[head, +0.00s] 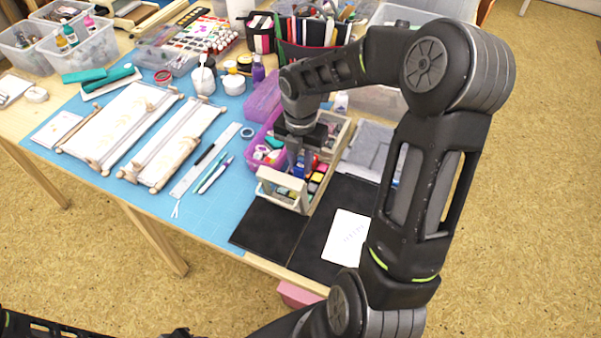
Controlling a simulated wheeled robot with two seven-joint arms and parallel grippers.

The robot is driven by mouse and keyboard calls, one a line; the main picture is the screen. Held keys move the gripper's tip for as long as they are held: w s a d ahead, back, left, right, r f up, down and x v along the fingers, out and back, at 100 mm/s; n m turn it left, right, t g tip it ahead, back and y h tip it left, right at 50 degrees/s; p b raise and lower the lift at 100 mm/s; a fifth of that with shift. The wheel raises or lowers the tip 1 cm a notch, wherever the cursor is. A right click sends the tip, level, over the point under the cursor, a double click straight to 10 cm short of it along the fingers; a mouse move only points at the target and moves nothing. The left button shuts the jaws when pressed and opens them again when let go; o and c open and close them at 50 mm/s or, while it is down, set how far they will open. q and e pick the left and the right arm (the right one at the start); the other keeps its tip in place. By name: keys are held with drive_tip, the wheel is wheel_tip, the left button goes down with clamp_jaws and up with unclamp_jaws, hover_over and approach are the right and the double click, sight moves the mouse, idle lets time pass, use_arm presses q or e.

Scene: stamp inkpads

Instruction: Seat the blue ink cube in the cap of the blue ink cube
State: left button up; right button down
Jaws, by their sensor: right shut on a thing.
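My right gripper (303,170) reaches down into a small wooden tray (283,190) on the table. It is shut on what looks like the blue ink cube (312,158), which shows as a small patch of blue beside the fingers, with some red next to it. The fingers and the tray's walls hide most of the cube. I cannot tell which piece is the cap of the blue ink cube, nor whether the cube touches it. Several small coloured cubes (316,178) sit in the tray around the fingertips. My left gripper is not visible.
Black mats (268,232) lie in front of the tray, with a white card (346,238) on the right one. A purple box (262,105) stands close to the tray's left.

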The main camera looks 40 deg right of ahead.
sight(301, 174)
wheel_tip(301, 174, down, 4)
drive_tip(key=shift+f+p, duration=0.2)
drive_tip(key=shift+p, duration=0.25)
drive_tip(key=shift+f, duration=0.1)
drive_tip(key=shift+f, duration=0.1)
drive_tip(key=shift+f, duration=0.15)
drive_tip(key=c, duration=1.2)
unclamp_jaws()
drive_tip(key=shift+o, duration=0.2)
